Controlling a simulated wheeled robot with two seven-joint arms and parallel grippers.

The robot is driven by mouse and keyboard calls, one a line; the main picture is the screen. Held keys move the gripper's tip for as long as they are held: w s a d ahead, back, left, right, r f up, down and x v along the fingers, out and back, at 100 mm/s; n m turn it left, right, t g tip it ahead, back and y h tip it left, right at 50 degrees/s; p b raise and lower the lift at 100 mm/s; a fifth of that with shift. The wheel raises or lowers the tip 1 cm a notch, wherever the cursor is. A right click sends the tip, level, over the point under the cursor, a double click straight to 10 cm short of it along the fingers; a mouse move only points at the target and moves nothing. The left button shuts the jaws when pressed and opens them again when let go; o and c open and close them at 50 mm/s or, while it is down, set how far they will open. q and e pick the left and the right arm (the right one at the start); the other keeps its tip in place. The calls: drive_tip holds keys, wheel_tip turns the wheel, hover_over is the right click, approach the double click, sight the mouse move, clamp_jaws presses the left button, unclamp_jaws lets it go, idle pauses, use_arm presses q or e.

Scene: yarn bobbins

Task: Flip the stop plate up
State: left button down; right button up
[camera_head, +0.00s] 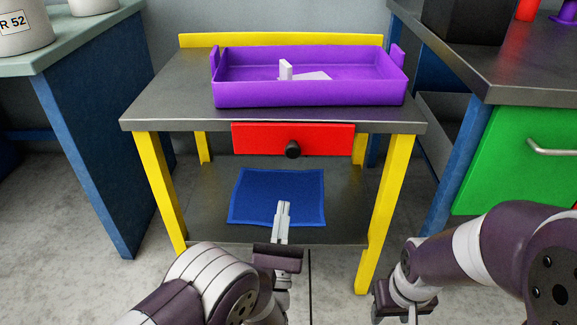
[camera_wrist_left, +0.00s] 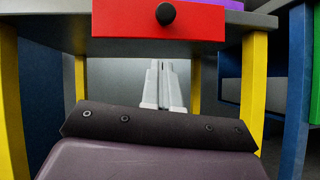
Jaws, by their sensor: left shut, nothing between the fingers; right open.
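No part that I can surely name as the stop plate shows in either view. A purple tray (camera_head: 310,94) on the metal table holds a small upright white piece (camera_head: 286,70) and a flat white piece (camera_head: 314,76). My left gripper (camera_head: 283,206) is shut and empty, in front of the table and below the red drawer (camera_head: 255,138). In the left wrist view its fingers (camera_wrist_left: 162,66) are together, with the drawer (camera_wrist_left: 125,17) above them. My right gripper (camera_head: 412,314) is open at the bottom edge, its fingertips partly cut off.
The drawer has a black knob (camera_head: 292,149). A blue cloth (camera_head: 292,190) lies on the table's lower shelf. A counter with white containers (camera_head: 22,28) stands at left. A dark counter with a green front (camera_head: 520,150) stands at right. Yellow table legs (camera_head: 160,185) flank the shelf.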

sight(293, 144)
use_arm(q)
drive_tip(key=w+d+r+b, duration=0.1)
drive_tip(key=w+r, duration=0.3)
drive_tip(key=r, duration=0.2)
drive_tip(key=shift+w+r, duration=0.2)
drive_tip(key=shift+r, duration=0.05)
use_arm(e)
drive_tip(key=shift+f, duration=0.6)
use_arm(q)
drive_tip(key=shift+d, duration=0.15)
